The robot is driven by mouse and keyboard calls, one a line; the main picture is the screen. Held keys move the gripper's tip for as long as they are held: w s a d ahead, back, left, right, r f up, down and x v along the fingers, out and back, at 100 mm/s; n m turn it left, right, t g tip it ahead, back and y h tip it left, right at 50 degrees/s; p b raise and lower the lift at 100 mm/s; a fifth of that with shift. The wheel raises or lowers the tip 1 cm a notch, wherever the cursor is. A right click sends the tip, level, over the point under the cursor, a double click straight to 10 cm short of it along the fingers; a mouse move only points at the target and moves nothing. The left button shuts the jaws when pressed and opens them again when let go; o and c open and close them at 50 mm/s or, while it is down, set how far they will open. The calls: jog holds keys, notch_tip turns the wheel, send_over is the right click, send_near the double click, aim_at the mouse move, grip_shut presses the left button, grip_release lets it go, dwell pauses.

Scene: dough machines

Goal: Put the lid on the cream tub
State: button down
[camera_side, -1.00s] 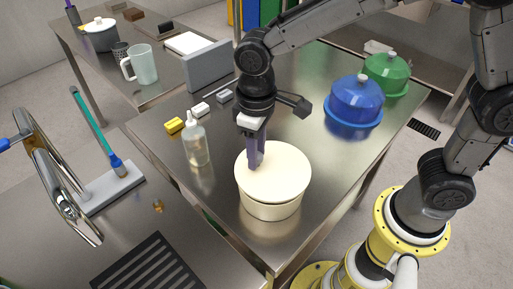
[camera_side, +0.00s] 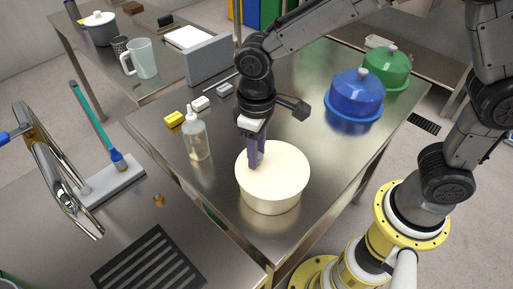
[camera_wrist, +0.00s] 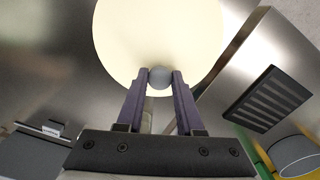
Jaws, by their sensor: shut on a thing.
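The cream tub (camera_side: 271,197) stands upright on the steel table near its front corner. The cream lid (camera_side: 280,164) lies level at the tub's top, with no gap that I can see between them. My gripper (camera_side: 255,163) points down over the lid's left part. In the wrist view the gripper (camera_wrist: 159,80) is shut on the lid's round grey knob (camera_wrist: 159,78), one finger on each side. The lid (camera_wrist: 160,35) fills the top middle of that view and hides the tub. The fingers hide most of the knob in the side view.
A clear squeeze bottle (camera_side: 195,134) stands left of the tub. Yellow (camera_side: 174,119), white and grey blocks lie behind the bottle. Blue (camera_side: 355,95) and green (camera_side: 386,67) domed covers stand at the back right. The table right of the tub is clear.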

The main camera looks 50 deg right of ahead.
dwell(0.4)
jog(key=shift+c, duration=2.3)
grip_release()
notch_tip(320, 180, up, 14)
